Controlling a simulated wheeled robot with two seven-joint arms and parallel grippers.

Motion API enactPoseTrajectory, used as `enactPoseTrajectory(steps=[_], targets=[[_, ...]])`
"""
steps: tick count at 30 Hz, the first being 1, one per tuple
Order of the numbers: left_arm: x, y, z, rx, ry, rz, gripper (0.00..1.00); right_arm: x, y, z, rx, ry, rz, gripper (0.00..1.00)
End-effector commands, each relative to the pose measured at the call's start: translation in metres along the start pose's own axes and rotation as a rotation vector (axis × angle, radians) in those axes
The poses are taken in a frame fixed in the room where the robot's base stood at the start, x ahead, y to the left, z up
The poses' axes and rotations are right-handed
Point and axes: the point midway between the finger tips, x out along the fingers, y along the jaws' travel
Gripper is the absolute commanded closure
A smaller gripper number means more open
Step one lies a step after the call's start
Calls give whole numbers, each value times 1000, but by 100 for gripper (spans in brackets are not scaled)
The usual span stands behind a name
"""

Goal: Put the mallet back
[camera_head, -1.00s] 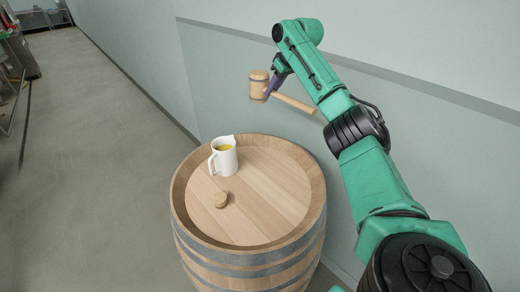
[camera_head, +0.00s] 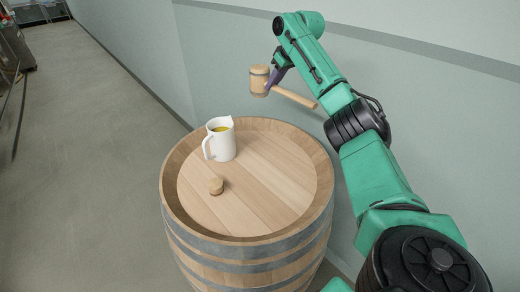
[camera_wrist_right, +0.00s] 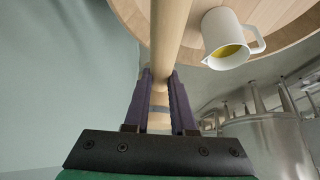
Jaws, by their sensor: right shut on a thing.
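The wooden mallet (camera_head: 259,80) has a barrel-shaped head with a dark band and a pale handle. My right gripper (camera_head: 273,84) is shut on the mallet and holds it in the air above and beyond the far side of the barrel top, near the wall. In the right wrist view, the mallet's handle (camera_wrist_right: 166,35) runs up from between the fingers of the right gripper (camera_wrist_right: 160,82). My left gripper is not in view.
An upright barrel (camera_head: 250,250) has a recessed wooden top. A white jug (camera_head: 221,146) with yellow liquid and a small cork-like bung (camera_head: 216,186) stand on it. The top's right side is clear. A wall (camera_head: 400,80) is behind. Steel vats (camera_wrist_right: 262,135) show in the wrist view.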

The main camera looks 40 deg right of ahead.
Motion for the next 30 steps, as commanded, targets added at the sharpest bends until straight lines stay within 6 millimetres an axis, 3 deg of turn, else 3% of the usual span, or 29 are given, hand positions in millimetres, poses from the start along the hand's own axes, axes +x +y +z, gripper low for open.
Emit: enactPoseTrajectory(steps=[1, 7, 18, 30], targets=[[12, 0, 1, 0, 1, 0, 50, 8, 0, 4, -1, 10, 0, 100], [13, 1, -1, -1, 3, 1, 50, 32, 1, 19, -2, 5, 3, 100], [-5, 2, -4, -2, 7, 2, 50, 116, 0, 68, 1, 5, 0, 100], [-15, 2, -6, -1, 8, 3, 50, 171, 1, 100, 2, 7, 0, 100]])
